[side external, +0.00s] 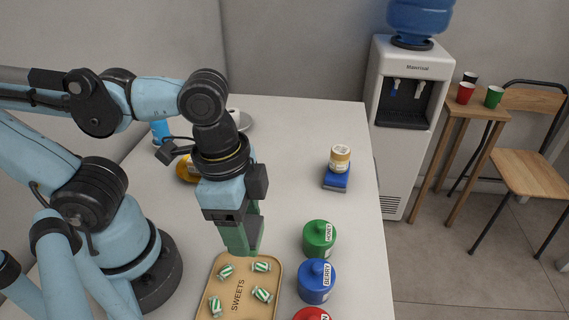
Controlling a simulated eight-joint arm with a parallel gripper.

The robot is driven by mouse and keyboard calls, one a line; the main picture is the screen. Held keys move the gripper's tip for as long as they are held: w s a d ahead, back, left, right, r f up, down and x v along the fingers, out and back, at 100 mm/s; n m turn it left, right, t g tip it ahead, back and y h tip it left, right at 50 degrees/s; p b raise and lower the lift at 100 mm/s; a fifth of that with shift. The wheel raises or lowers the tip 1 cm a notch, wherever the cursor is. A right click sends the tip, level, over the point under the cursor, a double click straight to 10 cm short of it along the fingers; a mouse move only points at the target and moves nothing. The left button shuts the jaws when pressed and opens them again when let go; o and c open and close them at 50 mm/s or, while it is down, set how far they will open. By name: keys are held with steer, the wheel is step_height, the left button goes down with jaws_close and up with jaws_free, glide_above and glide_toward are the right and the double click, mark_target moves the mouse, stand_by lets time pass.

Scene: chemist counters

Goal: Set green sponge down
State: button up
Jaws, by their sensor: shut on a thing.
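My gripper (246,232) points down above the white counter, just behind the sweets tray. It is shut on a green block, which looks like the green sponge (235,239). The sponge is partly hidden by the fingers. Its lower end is close to the tray's far edge, and I cannot tell whether it touches anything below.
A tan SWEETS tray (239,313) holds several striped sweets. Green (318,238), blue (314,285) and red (311,315) jars stand right of it. A jar (340,157) stands on a blue block (335,181) farther back. The counter (290,160) is clear between.

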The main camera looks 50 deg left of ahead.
steer(key=shift+d+r, duration=0.15)
steer(key=shift+w+r, duration=0.1)
steer(key=shift+r, duration=0.1)
steer(key=w+a+r+n+y, duration=0.1)
steer(key=w+a+r+n, duration=0.1)
steer(key=w+n, duration=0.45)
steer(key=w+a+r+n, duration=0.2)
steer(key=w+a+n, duration=0.1)
steer(key=w, duration=0.6)
steer(key=w+a+f+n+y, duration=0.1)
steer(key=w+a+f+n, duration=0.3)
steer(key=w+a+n, duration=0.7)
steer(key=w+a+f, duration=0.1)
steer(key=a+f, duration=0.1)
steer(key=a, duration=0.2)
steer(key=w+a+f+m, duration=0.1)
steer(key=a+f, duration=0.1)
steer(key=a, duration=0.3)
steer(key=w+a+f+m, duration=0.1)
steer(key=a+f, duration=0.2)
steer(key=a, duration=0.1)
steer(key=shift+w+a+m, duration=0.25)
steer(key=shift+w, duration=0.15)
steer(key=shift+f, duration=2)
steer(key=shift+f, duration=0.15)
